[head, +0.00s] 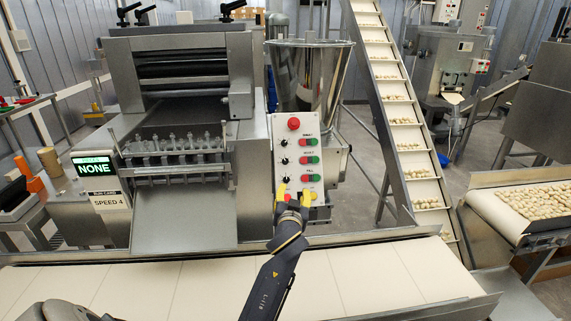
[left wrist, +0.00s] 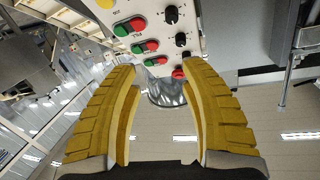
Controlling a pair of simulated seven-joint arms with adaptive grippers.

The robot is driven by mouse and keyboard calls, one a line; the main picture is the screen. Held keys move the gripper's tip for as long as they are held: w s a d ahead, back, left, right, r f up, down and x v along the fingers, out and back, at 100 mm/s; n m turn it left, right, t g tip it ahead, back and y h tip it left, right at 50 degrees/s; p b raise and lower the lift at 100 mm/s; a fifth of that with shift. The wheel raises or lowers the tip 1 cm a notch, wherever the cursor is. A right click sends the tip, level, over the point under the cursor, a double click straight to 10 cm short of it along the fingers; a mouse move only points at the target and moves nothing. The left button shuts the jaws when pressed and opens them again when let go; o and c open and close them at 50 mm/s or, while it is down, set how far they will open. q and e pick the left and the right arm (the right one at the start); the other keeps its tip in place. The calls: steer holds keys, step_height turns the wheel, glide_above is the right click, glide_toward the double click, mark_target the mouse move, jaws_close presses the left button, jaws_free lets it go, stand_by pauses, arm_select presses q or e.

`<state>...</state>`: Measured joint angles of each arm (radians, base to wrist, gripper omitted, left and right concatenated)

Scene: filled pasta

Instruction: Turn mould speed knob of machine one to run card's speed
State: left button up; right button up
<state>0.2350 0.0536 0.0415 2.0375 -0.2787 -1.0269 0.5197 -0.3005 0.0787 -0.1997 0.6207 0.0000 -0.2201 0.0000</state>
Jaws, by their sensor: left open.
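The grey control panel (head: 296,225) of the near machine carries a column of black knobs, including an upper knob (head: 283,143), a middle knob (head: 284,160) and a lower knob (head: 288,178). Their labels and pointer settings are too small to read surely. The run card (head: 110,202) at left reads "SPEED 4". My left gripper (head: 296,194) is open and empty at the panel's lower end, its yellow fingers spread. In the left wrist view, the panel and its knobs (left wrist: 171,14) show inverted beyond the open fingers (left wrist: 160,68), and no knob is between them. My right gripper is not in view.
Red and green buttons (head: 307,160) sit right of the knobs, with a red button (head: 294,124) above. A display (head: 95,167) reads "NONE". A pale conveyor belt (head: 190,285) runs in front. A steel hopper (head: 310,75) stands behind the panel.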

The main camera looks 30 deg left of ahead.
arm_select(q)
steer(key=s+a+r+n+y, duration=0.1)
steer(key=a+n+y, duration=0.1)
glide_toward(285, 162)
steer(key=x, duration=0.9)
steer(key=shift+w, duration=0.25)
steer(key=shift+c, duration=0.4)
